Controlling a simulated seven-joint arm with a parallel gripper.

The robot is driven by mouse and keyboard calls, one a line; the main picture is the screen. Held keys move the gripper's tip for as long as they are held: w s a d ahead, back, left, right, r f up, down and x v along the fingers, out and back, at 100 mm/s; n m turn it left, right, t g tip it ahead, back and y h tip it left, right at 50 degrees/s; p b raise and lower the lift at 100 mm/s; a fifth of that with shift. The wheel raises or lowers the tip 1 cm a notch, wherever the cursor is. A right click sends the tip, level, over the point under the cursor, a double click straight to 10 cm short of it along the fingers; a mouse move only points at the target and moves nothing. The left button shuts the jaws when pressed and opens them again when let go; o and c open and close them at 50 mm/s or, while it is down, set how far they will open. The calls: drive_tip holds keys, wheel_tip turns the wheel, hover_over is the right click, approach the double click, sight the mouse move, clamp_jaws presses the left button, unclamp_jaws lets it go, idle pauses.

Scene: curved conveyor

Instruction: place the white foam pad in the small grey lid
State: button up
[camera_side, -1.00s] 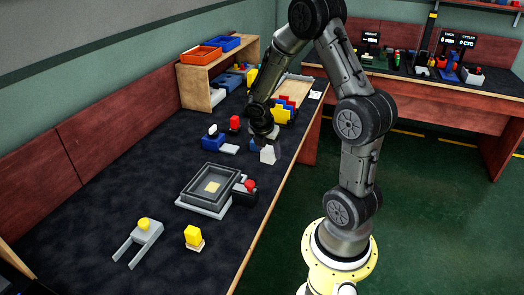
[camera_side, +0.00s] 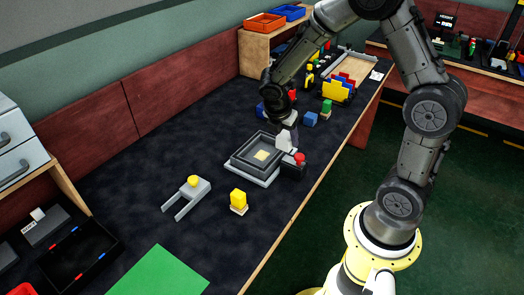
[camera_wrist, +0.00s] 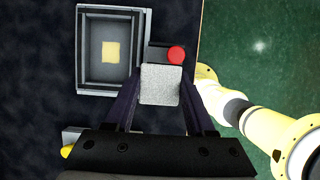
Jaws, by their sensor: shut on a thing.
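My gripper (camera_wrist: 161,92) is shut on a white, speckled block, which I take for the white foam pad (camera_wrist: 160,84). In the side view the pad (camera_side: 284,141) hangs below the gripper (camera_side: 288,124), at the right-hand far side of a grey open tray. This grey tray, which looks like the lid (camera_side: 246,167), has raised walls and a pale yellow square inside. In the wrist view the lid (camera_wrist: 85,62) is left of and beyond the held pad, which is outside its walls. The pad's height above the table is hard to tell.
A black box with a red button (camera_wrist: 176,54) stands right beside the lid, just beyond the pad in the wrist view. A green mat (camera_side: 160,275) lies in front.

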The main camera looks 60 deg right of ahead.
drive_tip(key=w+d+f, duration=0.3)
drive_tip(key=w+f, duration=0.1)
drive_tip(key=w, duration=0.3)
hover_over(264, 153)
drive_tip(key=a, duration=0.1)
drive_tip(key=f, duration=0.4)
drive_tip(key=shift+s+a+f, duration=0.1)
drive_tip(key=shift+a+f, duration=0.1)
drive_tip(key=shift+f, duration=1.85)
drive_tip(key=shift+f, duration=0.1)
drive_tip(key=shift+f, duration=0.1)
drive_tip(key=o, duration=1.3)
